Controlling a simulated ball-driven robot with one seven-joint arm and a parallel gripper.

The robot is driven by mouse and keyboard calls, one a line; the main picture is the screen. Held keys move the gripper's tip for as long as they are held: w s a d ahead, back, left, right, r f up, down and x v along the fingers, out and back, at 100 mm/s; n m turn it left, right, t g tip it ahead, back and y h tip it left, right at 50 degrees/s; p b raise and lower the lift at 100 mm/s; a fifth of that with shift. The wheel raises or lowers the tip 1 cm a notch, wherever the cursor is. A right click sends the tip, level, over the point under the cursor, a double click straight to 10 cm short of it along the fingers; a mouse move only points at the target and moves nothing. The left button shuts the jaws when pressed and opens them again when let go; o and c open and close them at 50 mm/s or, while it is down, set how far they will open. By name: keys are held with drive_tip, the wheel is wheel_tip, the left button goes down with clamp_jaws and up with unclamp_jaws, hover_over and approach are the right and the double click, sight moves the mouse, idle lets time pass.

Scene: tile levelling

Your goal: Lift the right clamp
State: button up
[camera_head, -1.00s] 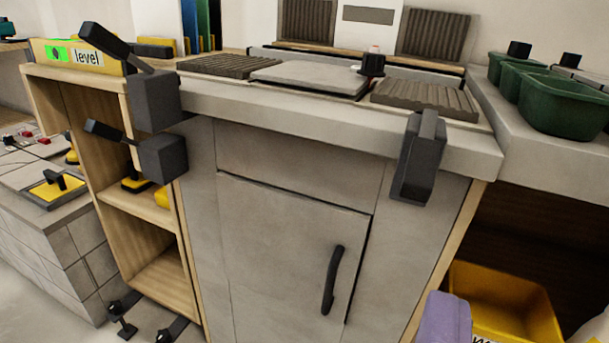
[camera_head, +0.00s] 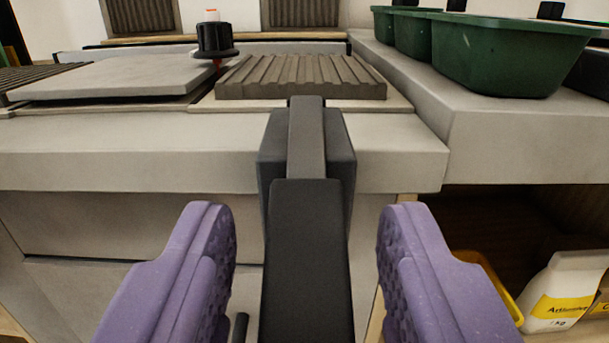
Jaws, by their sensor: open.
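The right clamp (camera_head: 306,230) is dark grey to black and sits on the front edge of the bench top (camera_head: 90,150), in the middle of the view. Its long handle points toward me, and its upper part reaches over the edge near the ribbed tile. My gripper (camera_head: 306,265) has two purple, textured fingers. They are open, one on each side of the clamp's handle, with a gap on both sides. The clamp's lower part is hidden behind its handle.
A ribbed grey tile (camera_head: 300,77) lies behind the clamp. A flat grey tile (camera_head: 110,77) and a black knob with a red and white top (camera_head: 215,38) are to its left. Green bins (camera_head: 500,50) stand on the right counter. A white bottle (camera_head: 565,290) is at lower right.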

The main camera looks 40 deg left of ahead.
drive_tip(key=shift+w+a, duration=0.25)
drive_tip(key=shift+w, duration=0.05)
clamp_jaws()
